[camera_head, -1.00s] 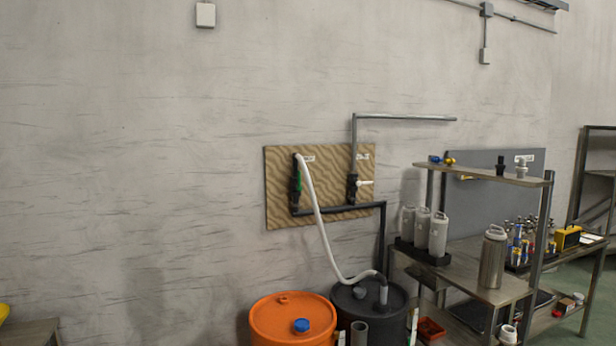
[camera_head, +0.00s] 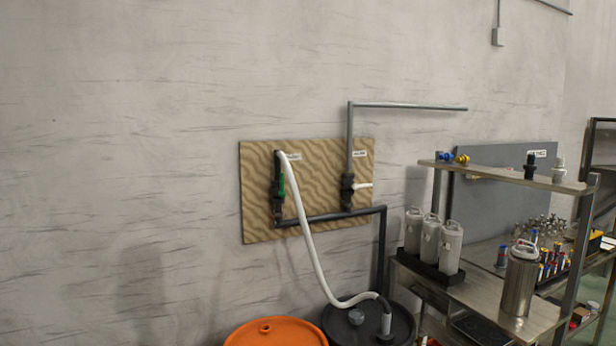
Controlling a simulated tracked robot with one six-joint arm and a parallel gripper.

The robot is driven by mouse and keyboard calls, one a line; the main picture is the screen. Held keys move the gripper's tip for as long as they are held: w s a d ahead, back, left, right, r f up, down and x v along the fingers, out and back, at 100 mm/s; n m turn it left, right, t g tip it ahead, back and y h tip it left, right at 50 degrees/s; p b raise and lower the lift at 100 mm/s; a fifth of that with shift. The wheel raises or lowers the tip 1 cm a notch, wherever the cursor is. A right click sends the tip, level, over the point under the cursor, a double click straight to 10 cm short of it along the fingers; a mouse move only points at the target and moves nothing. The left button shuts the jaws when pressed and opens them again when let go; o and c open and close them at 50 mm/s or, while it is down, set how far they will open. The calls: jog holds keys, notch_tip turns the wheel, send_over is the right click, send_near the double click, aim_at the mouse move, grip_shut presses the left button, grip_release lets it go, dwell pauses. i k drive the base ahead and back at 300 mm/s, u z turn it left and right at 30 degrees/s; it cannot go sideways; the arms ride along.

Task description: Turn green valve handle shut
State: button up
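The green valve handle (camera_head: 282,186) is on a dark vertical pipe fitting at the left of a wood-patterned wall panel (camera_head: 257,221). It looks upright, in line with the pipe. A white hose (camera_head: 306,230) runs from the top of that fitting down to a black drum. A second valve with a white handle (camera_head: 362,185) sits at the right of the panel, its handle sticking out sideways. My gripper is not in view, and nothing touches the green handle.
An orange drum (camera_head: 290,333) and a black drum (camera_head: 341,333) stand below the panel. A metal shelf bench (camera_head: 543,312) at the right holds grey bottles (camera_head: 451,247) and a steel canister (camera_head: 519,283). The wall left of the panel is clear.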

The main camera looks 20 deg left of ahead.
aim_at(282, 194)
jog(key=z, duration=0.1)
jog(key=i, duration=0.9)
jog(key=u, duration=0.85)
jog(key=i, duration=0.8)
jog(key=u, duration=0.55)
